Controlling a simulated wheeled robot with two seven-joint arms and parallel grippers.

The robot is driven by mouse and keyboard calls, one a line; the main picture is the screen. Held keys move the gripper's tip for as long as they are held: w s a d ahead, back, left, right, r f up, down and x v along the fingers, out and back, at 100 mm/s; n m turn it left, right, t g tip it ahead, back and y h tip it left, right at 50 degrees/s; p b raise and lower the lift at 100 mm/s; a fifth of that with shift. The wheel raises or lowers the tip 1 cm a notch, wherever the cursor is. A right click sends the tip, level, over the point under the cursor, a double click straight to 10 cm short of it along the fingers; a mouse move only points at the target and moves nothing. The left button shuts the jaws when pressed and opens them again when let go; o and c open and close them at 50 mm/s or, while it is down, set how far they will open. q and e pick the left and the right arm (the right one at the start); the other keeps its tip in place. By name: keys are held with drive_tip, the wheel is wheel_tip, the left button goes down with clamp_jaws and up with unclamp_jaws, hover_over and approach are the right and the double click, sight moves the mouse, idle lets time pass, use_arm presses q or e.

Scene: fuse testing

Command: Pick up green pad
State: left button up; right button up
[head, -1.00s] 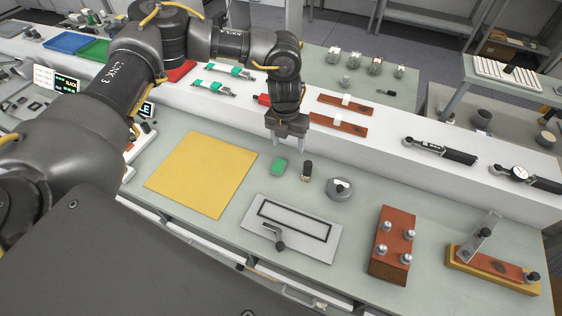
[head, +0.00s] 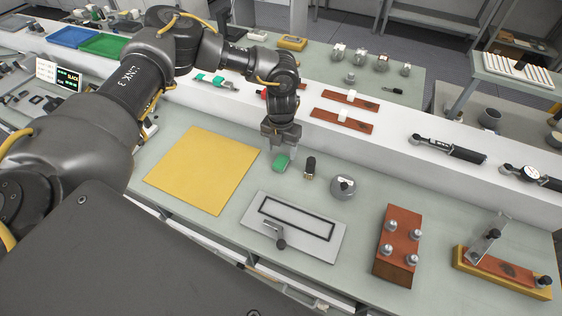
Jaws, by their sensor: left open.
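The green pad (head: 281,163) is a small green block lying on the grey-green work table, between the yellow sheet and a small black-topped cylinder. My left gripper (head: 279,151) hangs pointing down just above and behind the pad, with its fingers open. The fingertips are very close to the pad; I cannot tell whether they touch it. The top and front of the pad show, and its far edge is partly hidden by the fingers. My right gripper is not in view.
The black-topped cylinder (head: 310,167) and a round metal weight (head: 343,187) stand close on the right. A yellow sheet (head: 203,170) lies on the left. A grey plate with a black frame (head: 293,227) lies in front. A white raised shelf (head: 385,140) runs behind.

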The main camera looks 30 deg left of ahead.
sight(281, 161)
use_arm(q)
drive_tip(key=shift+f, duration=0.1)
wheel_tip(281, 161, down, 4)
drive_tip(key=p, duration=0.2)
drive_tip(key=shift+s+f+p, duration=0.1)
drive_tip(key=shift+f+p, duration=0.1)
drive_tip(key=shift+p, duration=0.15)
drive_tip(key=shift+f, duration=0.35)
drive_tip(key=shift+c, duration=0.4)
drive_tip(key=c, duration=1)
